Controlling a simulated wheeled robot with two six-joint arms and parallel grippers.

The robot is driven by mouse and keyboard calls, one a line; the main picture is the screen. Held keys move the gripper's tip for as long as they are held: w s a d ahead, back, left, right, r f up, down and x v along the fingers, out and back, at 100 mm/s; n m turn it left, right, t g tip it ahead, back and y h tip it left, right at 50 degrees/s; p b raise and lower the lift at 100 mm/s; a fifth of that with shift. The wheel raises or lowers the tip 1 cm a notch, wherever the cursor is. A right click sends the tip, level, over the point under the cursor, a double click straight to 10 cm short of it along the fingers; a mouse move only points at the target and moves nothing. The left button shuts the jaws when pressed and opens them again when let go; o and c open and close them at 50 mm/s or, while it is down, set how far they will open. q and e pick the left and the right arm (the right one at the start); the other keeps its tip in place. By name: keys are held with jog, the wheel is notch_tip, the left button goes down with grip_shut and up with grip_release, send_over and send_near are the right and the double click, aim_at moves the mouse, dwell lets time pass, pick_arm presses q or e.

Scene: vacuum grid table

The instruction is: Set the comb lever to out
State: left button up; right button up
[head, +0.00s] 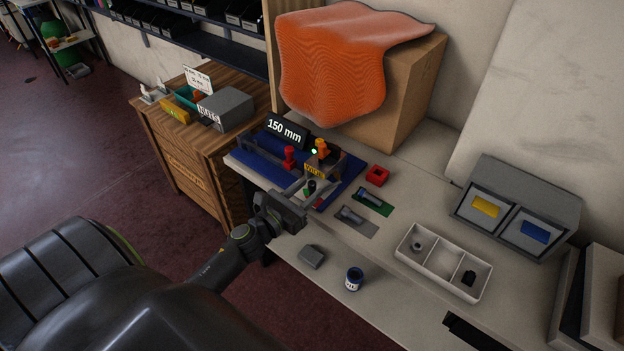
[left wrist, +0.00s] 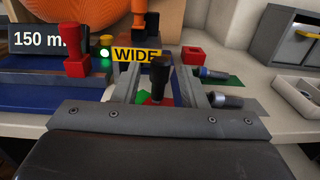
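A lever with a black knob (left wrist: 158,78) stands on a small plate with green and red patches in the left wrist view; it also shows in the head view (head: 310,187). I take it for the comb lever, but no label confirms this. My left gripper (head: 315,191) is open, with one finger on each side of the lever. In the left wrist view the fingers (left wrist: 158,85) stand apart with the lever between them; I cannot tell whether either touches it. My right gripper is not in view.
A red square piece (head: 377,176), two cylindrical tools and a white divided tray (head: 404,245) lie to the right.

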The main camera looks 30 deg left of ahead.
pick_arm(q)
jog(key=shift+w+d, duration=0.15)
jog(key=shift+w, duration=1.1)
jog(key=shift+c, duration=0.2)
grip_shut()
